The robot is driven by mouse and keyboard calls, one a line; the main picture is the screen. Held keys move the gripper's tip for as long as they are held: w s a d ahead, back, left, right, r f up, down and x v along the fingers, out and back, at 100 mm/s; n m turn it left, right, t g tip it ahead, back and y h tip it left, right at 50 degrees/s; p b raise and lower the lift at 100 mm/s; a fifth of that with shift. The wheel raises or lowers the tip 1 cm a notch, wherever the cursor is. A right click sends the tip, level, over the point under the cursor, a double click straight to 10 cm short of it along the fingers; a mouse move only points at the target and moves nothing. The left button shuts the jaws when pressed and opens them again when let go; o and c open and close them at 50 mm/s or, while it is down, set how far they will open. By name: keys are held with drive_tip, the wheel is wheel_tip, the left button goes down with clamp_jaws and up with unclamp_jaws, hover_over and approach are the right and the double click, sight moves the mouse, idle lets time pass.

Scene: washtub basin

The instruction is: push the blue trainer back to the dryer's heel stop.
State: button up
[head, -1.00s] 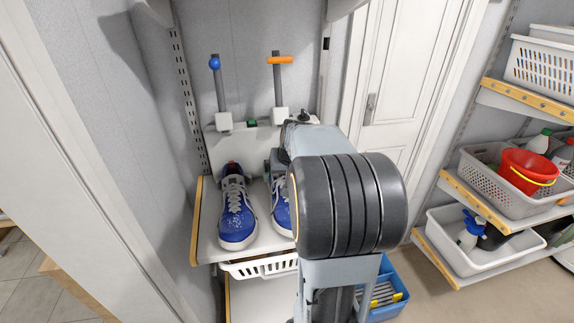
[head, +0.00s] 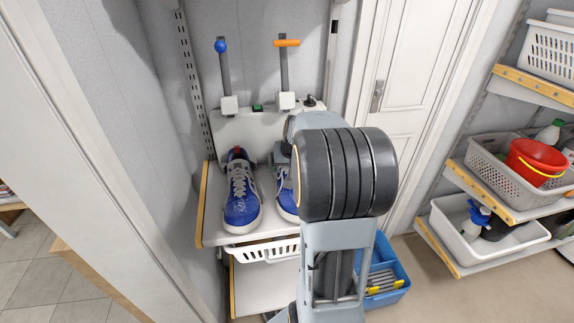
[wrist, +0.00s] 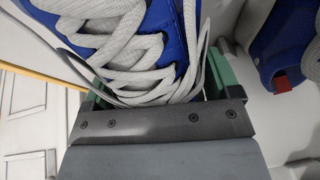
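Two blue trainers with white laces stand side by side on the dryer's pale shelf (head: 212,228), toes toward me. The left trainer (head: 240,205) shows whole in the head view; in the wrist view part of it, with a red tab, is at the right (wrist: 275,45). The right trainer (head: 285,200) is mostly hidden behind my arm in the head view. Its laces and blue upper (wrist: 130,45) fill the middle of the wrist view. My gripper (wrist: 163,90) has its green fingers wide apart, one at each side of those laces. Contact is unclear.
Behind the trainers is a pale back panel (head: 232,126) with a blue-knobbed post (head: 222,70) and an orange-handled post (head: 284,65). A white basket (head: 268,251) hangs below. A blue crate (head: 392,270) stands at lower right. Shelves with tubs (head: 510,180) are at the right.

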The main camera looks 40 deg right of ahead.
drive_tip(key=c, duration=0.7)
drive_tip(key=shift+c, duration=0.2)
drive_tip(key=shift+s+d, duration=0.1)
drive_tip(key=shift+d, duration=0.05)
drive_tip(key=shift+s+d, duration=0.35)
drive_tip(key=o, duration=1.1)
drive_tip(key=v, duration=1.3)
drive_tip(key=shift+s+r, duration=0.15)
drive_tip(key=shift+r, duration=0.25)
